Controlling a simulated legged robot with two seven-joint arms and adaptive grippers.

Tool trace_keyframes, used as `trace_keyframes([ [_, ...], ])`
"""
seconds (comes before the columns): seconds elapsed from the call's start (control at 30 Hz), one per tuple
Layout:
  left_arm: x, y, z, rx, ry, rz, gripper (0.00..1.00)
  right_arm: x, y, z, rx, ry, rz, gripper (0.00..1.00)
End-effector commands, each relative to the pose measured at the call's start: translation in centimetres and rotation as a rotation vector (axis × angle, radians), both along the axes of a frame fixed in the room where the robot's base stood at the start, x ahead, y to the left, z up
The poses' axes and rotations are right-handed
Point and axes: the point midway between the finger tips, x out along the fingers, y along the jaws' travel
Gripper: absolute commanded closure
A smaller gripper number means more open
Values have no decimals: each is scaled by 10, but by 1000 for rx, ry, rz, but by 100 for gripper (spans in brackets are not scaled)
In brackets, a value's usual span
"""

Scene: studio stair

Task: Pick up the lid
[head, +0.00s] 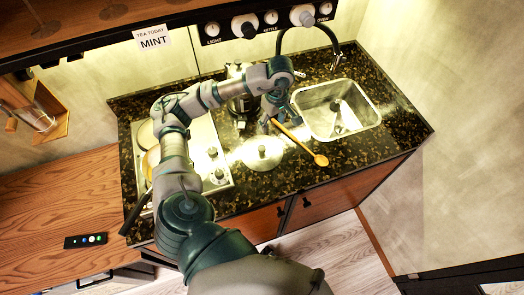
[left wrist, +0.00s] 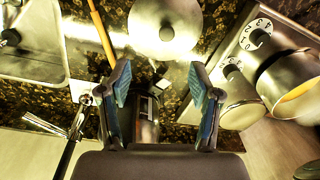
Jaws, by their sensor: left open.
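The lid (head: 262,153) is a round silver disc with a small knob, lying flat on the dark speckled counter between the stove and the sink. In the left wrist view the lid (left wrist: 165,20) is at the top middle, beyond my fingertips. My left gripper (head: 280,108) is above the counter, behind the lid and apart from it. In the left wrist view its two fingers (left wrist: 160,88) are spread with nothing held between them. My right gripper is not in view.
A wooden spoon (head: 300,143) lies right of the lid. The sink (head: 368,117) with a black faucet (head: 318,28) is farther right. The stove (head: 217,162) with pans is left. A metal kettle (head: 236,104) stands behind, partly hidden by my arm. The counter's front is clear.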

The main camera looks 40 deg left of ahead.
Motion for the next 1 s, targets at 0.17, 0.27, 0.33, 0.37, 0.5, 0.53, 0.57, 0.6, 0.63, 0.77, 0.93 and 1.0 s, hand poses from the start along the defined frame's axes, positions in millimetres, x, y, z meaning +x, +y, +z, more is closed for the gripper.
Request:
trace_keyframes([
  [0.17,-5,23,1,-43,-8,-330,37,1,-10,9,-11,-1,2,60],
  [0.27,-5,33,0,-55,-15,-449,37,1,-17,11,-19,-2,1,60],
  [0.33,-6,38,-1,-59,-19,-498,37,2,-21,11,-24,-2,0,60],
  [0.37,-6,40,-3,-61,-19,-511,37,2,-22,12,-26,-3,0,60],
  [0.5,-7,41,-22,-63,-17,-527,37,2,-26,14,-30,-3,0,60],
  [0.53,-7,41,-29,-63,-16,-527,37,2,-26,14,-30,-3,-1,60],
  [0.57,-7,41,-36,-65,-15,-526,37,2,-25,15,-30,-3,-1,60],
  [0.6,-7,41,-45,-64,-16,-525,37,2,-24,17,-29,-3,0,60],
  [0.63,-8,41,-53,-63,-15,-526,37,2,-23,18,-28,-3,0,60],
  [0.77,-8,40,-83,-64,-17,-526,37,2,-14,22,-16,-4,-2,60],
  [0.93,-7,37,-111,-60,-19,-526,37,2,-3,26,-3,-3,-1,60],
  [1.0,-7,36,-117,-60,-21,-526,37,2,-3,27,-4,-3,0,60],
])
